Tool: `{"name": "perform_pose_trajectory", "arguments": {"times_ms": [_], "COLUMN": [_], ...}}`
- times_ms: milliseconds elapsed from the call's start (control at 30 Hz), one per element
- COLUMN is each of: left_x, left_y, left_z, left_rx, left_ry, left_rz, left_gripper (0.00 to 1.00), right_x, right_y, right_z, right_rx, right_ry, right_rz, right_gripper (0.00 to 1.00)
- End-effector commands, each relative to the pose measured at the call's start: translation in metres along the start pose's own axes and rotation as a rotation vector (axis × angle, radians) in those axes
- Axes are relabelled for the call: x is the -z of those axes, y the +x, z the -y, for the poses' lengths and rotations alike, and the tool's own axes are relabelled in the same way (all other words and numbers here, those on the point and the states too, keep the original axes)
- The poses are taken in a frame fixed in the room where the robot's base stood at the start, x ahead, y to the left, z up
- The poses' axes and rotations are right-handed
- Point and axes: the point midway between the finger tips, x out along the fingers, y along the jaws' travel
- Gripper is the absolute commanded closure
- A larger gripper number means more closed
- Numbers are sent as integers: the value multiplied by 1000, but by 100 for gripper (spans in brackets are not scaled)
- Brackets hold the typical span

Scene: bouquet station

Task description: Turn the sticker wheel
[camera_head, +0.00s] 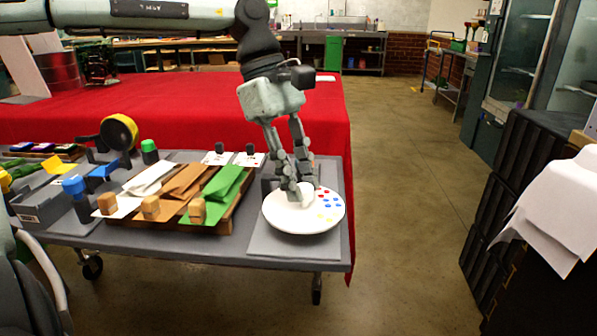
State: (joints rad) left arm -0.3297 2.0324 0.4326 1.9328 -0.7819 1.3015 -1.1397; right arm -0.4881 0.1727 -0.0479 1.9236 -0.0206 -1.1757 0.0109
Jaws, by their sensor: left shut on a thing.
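The sticker wheel (285,218) is a round white disc with groups of small red, blue and yellow dots on its right part. It sits on a grey base plate (263,245) at the right end of the grey table. My left gripper (298,193) points down from above, with its fingers shut on a white raised part of the wheel near its middle. The fingers hide most of that part. My right gripper is not in view.
Left of the wheel, a tray holds white, brown and green paper (222,190) with wooden blocks in front. Beyond stand a green-capped bottle (150,153) and a yellow-black roll (119,132). A red-covered table (200,100) lies behind.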

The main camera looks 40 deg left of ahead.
Motion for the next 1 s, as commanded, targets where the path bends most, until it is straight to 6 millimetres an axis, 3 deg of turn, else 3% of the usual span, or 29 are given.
{"name": "perform_pose_trajectory", "arguments": {"times_ms": [400,967,1000], "left_x": [0,0,0], "left_y": [1,1,1], "left_z": [-2,-2,-2], "left_rx": [78,89,89], "left_ry": [186,215,214], "left_rz": [-2,-2,-2], "left_gripper": [100,100,73], "right_x": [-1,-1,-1], "right_y": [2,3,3], "right_z": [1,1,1], "right_rx": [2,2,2], "right_ry": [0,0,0], "right_rz": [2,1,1], "right_gripper": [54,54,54]}}
